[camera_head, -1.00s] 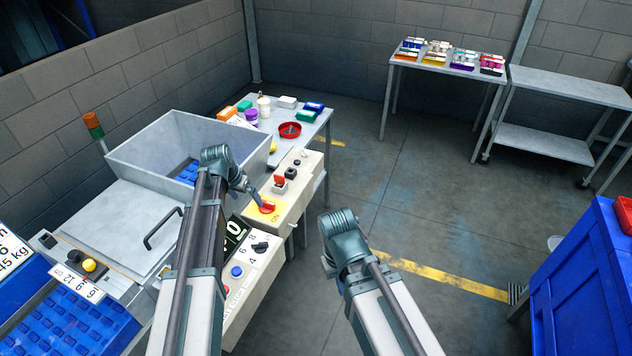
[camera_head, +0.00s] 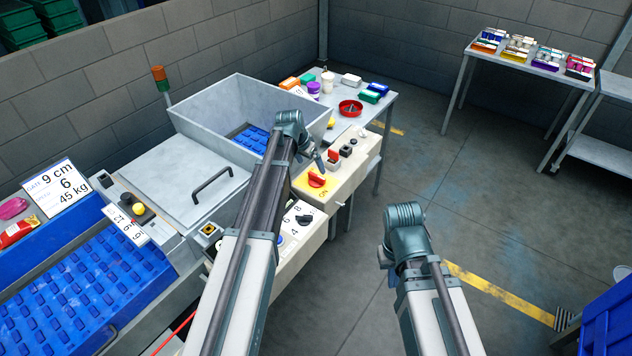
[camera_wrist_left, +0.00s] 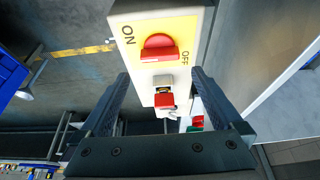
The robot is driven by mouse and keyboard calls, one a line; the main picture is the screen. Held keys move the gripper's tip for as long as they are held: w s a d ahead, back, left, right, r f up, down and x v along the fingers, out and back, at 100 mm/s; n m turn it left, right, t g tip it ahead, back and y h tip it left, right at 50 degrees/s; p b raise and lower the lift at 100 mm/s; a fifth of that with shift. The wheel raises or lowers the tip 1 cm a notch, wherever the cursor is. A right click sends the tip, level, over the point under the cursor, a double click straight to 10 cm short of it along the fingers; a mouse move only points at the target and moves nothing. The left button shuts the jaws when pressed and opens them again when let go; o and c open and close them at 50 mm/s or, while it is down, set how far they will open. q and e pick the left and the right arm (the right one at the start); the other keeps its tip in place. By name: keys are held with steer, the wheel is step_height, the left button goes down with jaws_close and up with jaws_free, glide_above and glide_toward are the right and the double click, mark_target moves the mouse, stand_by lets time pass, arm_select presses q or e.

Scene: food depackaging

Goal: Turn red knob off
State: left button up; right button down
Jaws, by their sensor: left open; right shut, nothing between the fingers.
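The red knob (camera_head: 316,180) sits on a yellow plate on the cream control box (camera_head: 345,170). In the left wrist view the knob (camera_wrist_left: 159,47) lies between the printed words ON on the left and OFF on the right. My left gripper (camera_head: 320,160) is just above and behind the knob in the head view. In the left wrist view its open fingers (camera_wrist_left: 161,76) are spread with nothing gripped, and the knob appears beyond the tips. My right gripper (camera_head: 388,270) is low over the floor to the right, shut and empty, its fingers mostly hidden.
A red switch (camera_head: 333,156) and black button are farther along the box. A black selector knob (camera_head: 304,218) is nearer me. A metal hopper (camera_head: 215,105) stands left, and a side table (camera_head: 385,100) with packages and a red dish lies behind. Open floor is to the right.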

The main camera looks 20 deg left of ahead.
mark_target(316, 176)
arm_select(q)
steer(key=b+x, duration=0.6)
steer(key=x, duration=0.2)
steer(key=shift+f+b, duration=0.25)
steer(key=shift+b, duration=0.1)
steer(key=c, duration=1.1)
